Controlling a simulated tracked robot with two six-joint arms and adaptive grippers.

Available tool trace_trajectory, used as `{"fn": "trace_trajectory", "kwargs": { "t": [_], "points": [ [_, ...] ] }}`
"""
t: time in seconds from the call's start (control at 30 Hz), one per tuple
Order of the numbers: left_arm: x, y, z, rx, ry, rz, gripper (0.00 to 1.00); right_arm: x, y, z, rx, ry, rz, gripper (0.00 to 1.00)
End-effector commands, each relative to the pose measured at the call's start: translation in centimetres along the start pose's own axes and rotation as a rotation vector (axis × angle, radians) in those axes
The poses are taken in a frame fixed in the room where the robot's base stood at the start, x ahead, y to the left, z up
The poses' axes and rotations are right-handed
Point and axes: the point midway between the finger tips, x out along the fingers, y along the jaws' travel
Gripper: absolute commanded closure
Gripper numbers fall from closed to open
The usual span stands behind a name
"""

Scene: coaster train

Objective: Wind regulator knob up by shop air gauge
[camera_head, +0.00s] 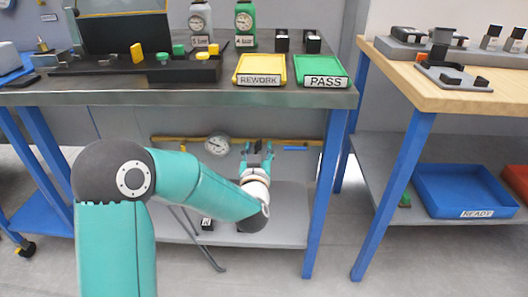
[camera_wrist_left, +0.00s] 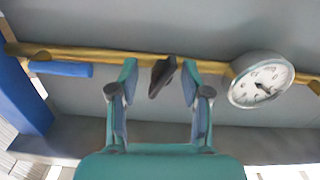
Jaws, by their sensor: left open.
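The shop air gauge (camera_head: 217,144) is a round white dial on the yellow pipe (camera_head: 180,139) under the grey bench. In the left wrist view the gauge (camera_wrist_left: 262,80) shows at the right, its dial turned over. A dark knob-like piece (camera_wrist_left: 162,76), likely the regulator knob, sits on the pipe (camera_wrist_left: 110,55) beside the gauge. My left gripper (camera_head: 257,150) reaches under the bench, right of the gauge. In the left wrist view its open fingers (camera_wrist_left: 159,80) stand either side of the dark piece, with gaps visible. Contact cannot be told. My right gripper is out of view.
A blue handle (camera_head: 295,149) lies along the pipe. The bench top (camera_head: 130,95) overhangs my left gripper, and a blue bench leg (camera_head: 328,190) stands to its right. A lower shelf (camera_head: 285,215) lies below. A wooden bench (camera_head: 415,84) stands at the right.

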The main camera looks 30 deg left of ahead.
Motion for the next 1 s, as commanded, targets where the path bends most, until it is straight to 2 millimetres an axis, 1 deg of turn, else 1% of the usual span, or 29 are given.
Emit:
{"fn": "trace_trajectory", "kwargs": {
  "t": [0.17,0.4,0.5,0.6,0.7,1.0],
  "points": [
    [-1.2,0.0,0.0,0.0,0.0,0.001,0.52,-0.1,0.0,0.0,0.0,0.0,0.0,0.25],
    [-5.0,0.2,0.1,0.001,-0.001,0.004,0.52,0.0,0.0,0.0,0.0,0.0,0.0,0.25],
    [-6.2,0.2,0.1,0.0,-0.001,0.002,0.52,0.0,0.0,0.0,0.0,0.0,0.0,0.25],
    [-7.0,0.2,0.1,0.0,-0.001,0.003,0.52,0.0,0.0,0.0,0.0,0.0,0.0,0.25],
    [-7.3,0.2,0.1,0.0,0.0,0.001,0.52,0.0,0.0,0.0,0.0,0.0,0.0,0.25],
    [-7.3,0.1,0.1,0.0,0.0,0.001,0.52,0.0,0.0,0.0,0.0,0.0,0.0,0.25]
  ]
}}
